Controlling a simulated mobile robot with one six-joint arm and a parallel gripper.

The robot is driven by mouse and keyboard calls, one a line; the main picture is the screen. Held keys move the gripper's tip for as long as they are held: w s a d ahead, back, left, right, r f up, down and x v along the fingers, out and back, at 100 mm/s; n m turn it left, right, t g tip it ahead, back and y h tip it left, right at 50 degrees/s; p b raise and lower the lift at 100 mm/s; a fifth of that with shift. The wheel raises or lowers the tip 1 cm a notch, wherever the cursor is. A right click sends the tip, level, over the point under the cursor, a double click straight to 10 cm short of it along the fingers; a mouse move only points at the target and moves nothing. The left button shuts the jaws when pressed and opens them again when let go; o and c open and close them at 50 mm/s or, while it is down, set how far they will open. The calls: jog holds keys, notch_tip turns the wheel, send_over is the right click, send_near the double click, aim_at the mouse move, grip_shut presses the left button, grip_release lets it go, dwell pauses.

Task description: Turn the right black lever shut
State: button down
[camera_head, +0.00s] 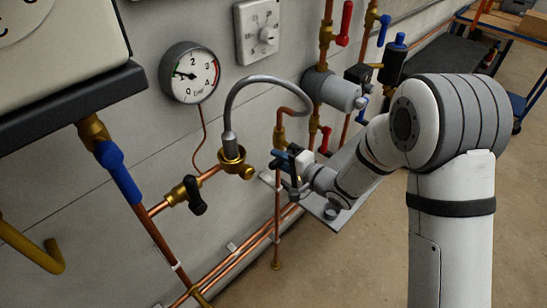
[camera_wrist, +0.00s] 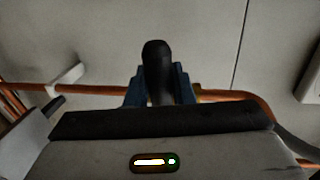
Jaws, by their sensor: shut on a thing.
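The right black lever (camera_wrist: 157,68) stands between the two blue fingers of my gripper (camera_wrist: 160,88) in the wrist view. Its rounded end sticks out past the fingertips. In the head view my gripper (camera_head: 286,164) is at the pipework right of the grey hose's brass fitting, and it hides most of this lever and its valve. The left black lever (camera_head: 195,195) sits on a brass valve (camera_head: 178,193) on the copper branch pipe, apart from my gripper.
A grey flexible hose (camera_head: 262,80) arches above my gripper. A pressure gauge (camera_head: 189,73) and a dial box (camera_head: 257,29) are on the wall. Red-handled valves (camera_head: 344,22) and a grey cylinder (camera_head: 333,90) crowd the pipes behind. Floor at lower right is clear.

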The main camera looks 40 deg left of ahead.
jog(key=shift+w+r, duration=0.2)
jog(key=shift+w, duration=0.05)
jog(key=c, duration=1.4)
grip_release()
jog(key=shift+w+d, duration=0.1)
jog(key=shift+d, duration=0.05)
jog(key=shift+c, duration=0.2)
jog(key=shift+o, duration=0.7)
jog(key=shift+f, duration=0.1)
jog(key=shift+s, duration=0.2)
jog(key=v, duration=0.7)
jog(key=shift+d+b, duration=0.3)
jog(key=shift+b, duration=0.1)
jog(key=shift+s, duration=0.1)
